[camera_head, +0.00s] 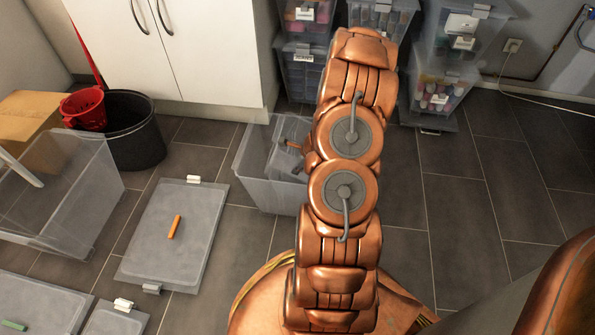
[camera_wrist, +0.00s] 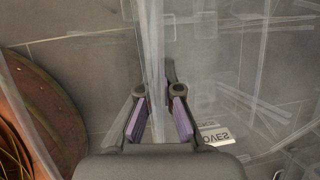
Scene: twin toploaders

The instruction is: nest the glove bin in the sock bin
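In the wrist view my gripper (camera_wrist: 159,108) has its two purple-padded fingers apart, on either side of a clear plastic wall. A gap shows between the pads, so it looks open around the wall. A label (camera_wrist: 214,134) right of the fingers reads "...OVES", upside down, on clear plastic: the glove bin. In the head view a clear bin (camera_head: 257,183) stands on the floor left of my arm, with a tilted grey translucent shape in its upper part. My arm hides its right side and most of my gripper. I cannot tell which bin is the sock bin.
Another clear bin (camera_head: 98,205) stands at left, near a black bucket (camera_head: 135,140) and a red one (camera_head: 84,108). A grey lid (camera_head: 160,240) with an orange marker (camera_head: 174,227) lies on the floor. Stacked bins (camera_head: 440,85) stand behind. Floor at right is clear.

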